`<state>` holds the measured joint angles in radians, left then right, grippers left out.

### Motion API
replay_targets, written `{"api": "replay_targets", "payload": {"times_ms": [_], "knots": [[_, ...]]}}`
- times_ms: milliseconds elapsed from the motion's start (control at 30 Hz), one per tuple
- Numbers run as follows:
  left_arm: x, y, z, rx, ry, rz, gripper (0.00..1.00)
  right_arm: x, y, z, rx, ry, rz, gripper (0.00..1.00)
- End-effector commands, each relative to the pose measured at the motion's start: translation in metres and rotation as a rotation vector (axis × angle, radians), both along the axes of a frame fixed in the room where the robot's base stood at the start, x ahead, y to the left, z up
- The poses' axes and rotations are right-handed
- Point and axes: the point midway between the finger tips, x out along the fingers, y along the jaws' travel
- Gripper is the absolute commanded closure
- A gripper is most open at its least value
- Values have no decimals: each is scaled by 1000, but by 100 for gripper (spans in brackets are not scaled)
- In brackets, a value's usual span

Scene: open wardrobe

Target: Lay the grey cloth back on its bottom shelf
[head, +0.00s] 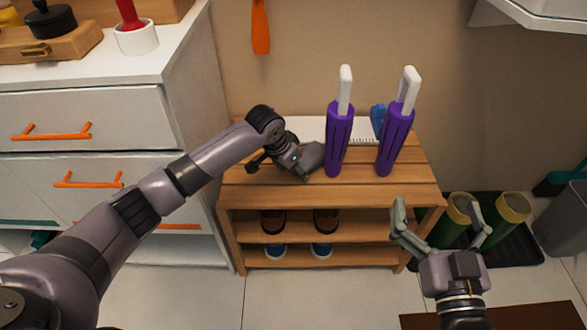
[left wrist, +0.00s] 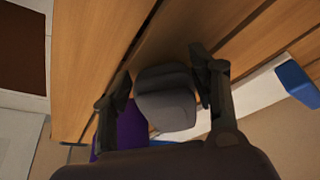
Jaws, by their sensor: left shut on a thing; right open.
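My left gripper (head: 298,160) is over the left part of the wooden rack's slatted top (head: 260,185). It is shut on a folded grey cloth (head: 313,157). In the left wrist view, the cloth (left wrist: 167,100) sits between the two fingers (left wrist: 163,85). I cannot tell whether the cloth touches the top. The bottom shelf (head: 350,257) is low in the rack and holds a pair of blue and white shoes (head: 321,251). My right gripper (head: 437,218) is open and empty, in front of the rack's right end.
Two purple objects with white handles (head: 339,135) (head: 396,135) stand upright at the rack, close right of the cloth. Brown shoes (head: 272,221) are on the middle shelf. A white drawer cabinet (head: 90,115) stands left. Green boots (head: 452,222) stand on a dark tray at right.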

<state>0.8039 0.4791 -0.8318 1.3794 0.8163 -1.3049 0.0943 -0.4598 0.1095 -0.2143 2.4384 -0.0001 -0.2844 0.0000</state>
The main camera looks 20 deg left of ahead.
Motion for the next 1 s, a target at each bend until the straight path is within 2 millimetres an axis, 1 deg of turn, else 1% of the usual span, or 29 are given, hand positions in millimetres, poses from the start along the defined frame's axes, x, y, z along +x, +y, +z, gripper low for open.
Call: {"api": "replay_targets", "payload": {"times_ms": [200,233,500,867,933,967,1000], "knots": [[0,0,-2,0,0,1,72,0,0,-3,-5,21,-1,0],[0,0,-2,0,1,0,44,0,-1,-4,-6,24,-1,0],[0,0,-2,0,0,0,26,0,0,-4,-5,22,-1,0],[0,0,-1,0,0,0,26,0,-1,-4,-5,20,-1,0],[0,0,1,0,-1,0,26,0,0,-1,-1,4,-1,0],[-1,1,4,0,0,1,26,0,-1,-1,-3,13,-1,0],[-2,1,7,0,0,1,26,0,-2,-7,-13,45,-3,0]]}}
